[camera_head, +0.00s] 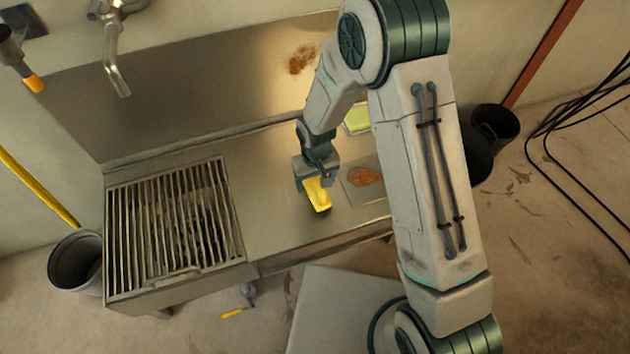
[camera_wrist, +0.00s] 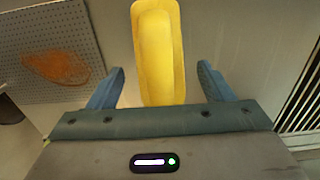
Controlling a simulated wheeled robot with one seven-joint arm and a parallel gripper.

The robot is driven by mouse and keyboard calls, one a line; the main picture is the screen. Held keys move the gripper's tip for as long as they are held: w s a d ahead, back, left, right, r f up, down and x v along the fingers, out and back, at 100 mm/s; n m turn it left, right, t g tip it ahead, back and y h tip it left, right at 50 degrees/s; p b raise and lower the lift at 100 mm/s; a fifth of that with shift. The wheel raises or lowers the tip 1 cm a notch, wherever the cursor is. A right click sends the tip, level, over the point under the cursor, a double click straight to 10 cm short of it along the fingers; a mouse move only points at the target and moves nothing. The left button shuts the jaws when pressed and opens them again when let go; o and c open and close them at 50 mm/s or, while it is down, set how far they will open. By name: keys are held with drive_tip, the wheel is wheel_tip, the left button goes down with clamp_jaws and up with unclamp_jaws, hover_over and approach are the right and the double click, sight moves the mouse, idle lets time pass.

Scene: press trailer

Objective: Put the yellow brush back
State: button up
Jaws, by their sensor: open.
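The yellow brush (camera_head: 318,194) lies on the steel counter near its front edge. In the wrist view the brush (camera_wrist: 158,50) runs lengthwise between the two blue fingers, with a gap on each side. My gripper (camera_head: 317,182) is open at the brush; in the wrist view its fingertips (camera_wrist: 160,78) stand apart on either side of it. I cannot tell how far the fingers are above the counter. The brush's near end is hidden behind the gripper body in the wrist view.
A slatted grate (camera_head: 170,225) fills the counter's left part. A perforated plate (camera_head: 352,192) with an orange-brown patch lies right of the brush. A green item (camera_head: 357,119) sits behind, partly hidden by my arm. A bucket (camera_head: 76,262) stands left, and a faucet (camera_head: 113,50) is on the wall.

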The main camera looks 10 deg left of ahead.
wheel_tip(320, 180, up, 10)
drive_tip(key=p, duration=0.3)
drive_tip(key=shift+r, duration=0.25)
drive_tip(key=shift+d+r, duration=0.1)
drive_tip(key=s+d+r+m, duration=0.2)
drive_tip(key=d+r+m, duration=0.1)
drive_tip(key=d+r, duration=1.1)
drive_tip(key=s+d+r+m, duration=0.1)
drive_tip(key=s+d+r, duration=0.1)
drive_tip(key=s+d, duration=0.3)
drive_tip(key=s+d+r+m+t, duration=0.1)
drive_tip(key=s+d+r+m, duration=0.1)
drive_tip(key=s+d, duration=0.3)
drive_tip(key=shift+s+d+r, duration=0.2)
drive_tip(key=shift+d+r, duration=0.25)
drive_tip(key=shift+r, duration=0.3)
